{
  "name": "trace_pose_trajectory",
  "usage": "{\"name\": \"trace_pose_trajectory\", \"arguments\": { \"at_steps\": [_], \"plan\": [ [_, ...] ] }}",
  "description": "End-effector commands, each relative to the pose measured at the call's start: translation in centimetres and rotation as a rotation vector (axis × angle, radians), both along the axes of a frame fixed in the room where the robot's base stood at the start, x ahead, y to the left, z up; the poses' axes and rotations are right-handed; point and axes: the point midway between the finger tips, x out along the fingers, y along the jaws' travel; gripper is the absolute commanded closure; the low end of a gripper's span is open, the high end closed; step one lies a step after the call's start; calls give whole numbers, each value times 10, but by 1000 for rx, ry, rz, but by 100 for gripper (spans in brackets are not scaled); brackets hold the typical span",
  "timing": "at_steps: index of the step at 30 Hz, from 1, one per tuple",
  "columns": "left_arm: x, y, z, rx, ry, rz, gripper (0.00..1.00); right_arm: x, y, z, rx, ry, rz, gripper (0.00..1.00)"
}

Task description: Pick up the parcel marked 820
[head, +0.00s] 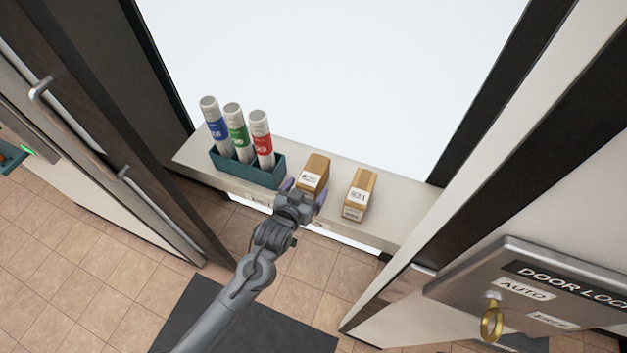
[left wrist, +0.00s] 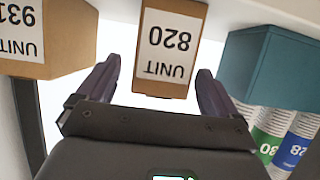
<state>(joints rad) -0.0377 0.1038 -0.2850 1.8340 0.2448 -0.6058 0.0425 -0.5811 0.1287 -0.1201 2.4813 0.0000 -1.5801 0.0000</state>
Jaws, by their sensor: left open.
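The parcel marked 820 (head: 316,164) is a small brown box with a white label, on the pale ledge (head: 400,212). In the left wrist view the parcel (left wrist: 170,45) appears upside down, its label reading "UNIT 820". My left gripper (head: 303,191) is open at the parcel's near end. In the left wrist view its fingers (left wrist: 157,70) show to either side of the parcel's lower part; I cannot tell whether they touch it. My right gripper is not in view.
A second brown parcel (head: 361,187), labelled 931 in the wrist view (left wrist: 40,35), stands close to the right. A teal holder (head: 262,178) with three tubes stands to the left. A door-lock panel (head: 540,290) is at lower right.

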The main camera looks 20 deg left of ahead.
Motion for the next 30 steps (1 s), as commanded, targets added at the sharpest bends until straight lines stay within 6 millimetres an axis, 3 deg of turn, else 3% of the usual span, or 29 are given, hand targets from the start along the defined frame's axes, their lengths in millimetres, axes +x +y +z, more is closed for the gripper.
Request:
{"name": "trace_pose_trajectory", "arguments": {
  "at_steps": [9, 18, 30],
  "plan": [
    [34, 0, -14, 0, 0, 0, 6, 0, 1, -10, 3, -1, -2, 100],
    [37, 0, -14, 0, 0, 0, 6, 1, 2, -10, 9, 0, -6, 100],
    [37, 0, -14, 0, 0, 0, 68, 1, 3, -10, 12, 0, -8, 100]
  ]
}}
